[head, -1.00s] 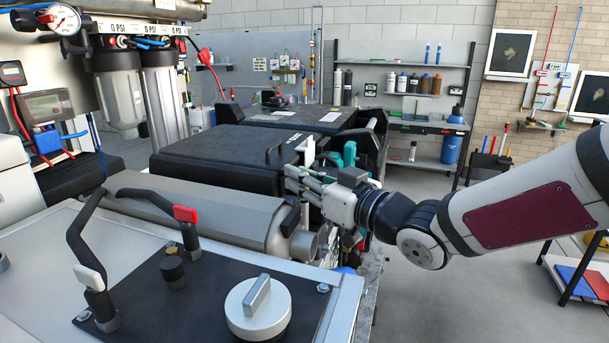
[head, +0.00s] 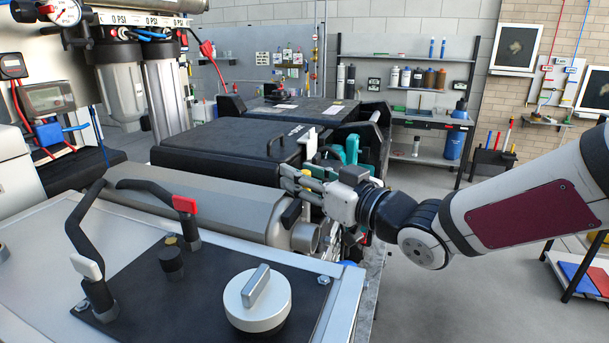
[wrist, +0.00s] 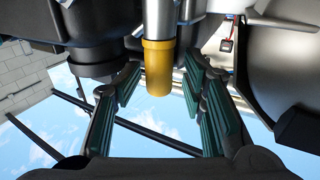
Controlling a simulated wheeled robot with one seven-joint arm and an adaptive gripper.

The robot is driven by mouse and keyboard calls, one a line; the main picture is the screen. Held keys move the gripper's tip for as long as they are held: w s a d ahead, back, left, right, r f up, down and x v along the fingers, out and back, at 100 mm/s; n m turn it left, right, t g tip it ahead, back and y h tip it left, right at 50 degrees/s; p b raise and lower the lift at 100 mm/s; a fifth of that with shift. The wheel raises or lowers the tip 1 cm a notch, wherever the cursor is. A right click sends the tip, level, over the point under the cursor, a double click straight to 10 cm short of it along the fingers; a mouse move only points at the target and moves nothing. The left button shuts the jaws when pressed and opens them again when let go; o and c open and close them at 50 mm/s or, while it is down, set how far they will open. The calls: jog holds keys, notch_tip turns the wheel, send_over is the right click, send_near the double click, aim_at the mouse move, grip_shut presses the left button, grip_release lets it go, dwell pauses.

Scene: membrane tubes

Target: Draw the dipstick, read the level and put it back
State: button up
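A yellow cylindrical grip (wrist: 158,68) on a grey metal tube shows in the wrist view. It may be the dipstick's handle; I cannot be sure. My gripper (wrist: 163,78) has its green-padded fingers spread on either side of it, with gaps on both sides. In the head view my gripper (head: 288,180) reaches left beside the large grey cylindrical housing (head: 220,205), in front of the black box. A small bit of yellow shows between the fingers there. No level marks are visible.
A black box (head: 215,155) with a handle stands behind the housing, and a teal part (head: 350,150) is close behind my gripper. The near panel carries two black levers and a round knob (head: 257,298). The floor at right is open, with a shelf (head: 425,120) behind.

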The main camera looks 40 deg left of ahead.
dwell(0.3)
notch_tip(320, 180, up, 31)
jog(key=p, duration=1.1)
jog(key=shift+w, duration=0.35)
jog(key=shift+a, duration=0.1)
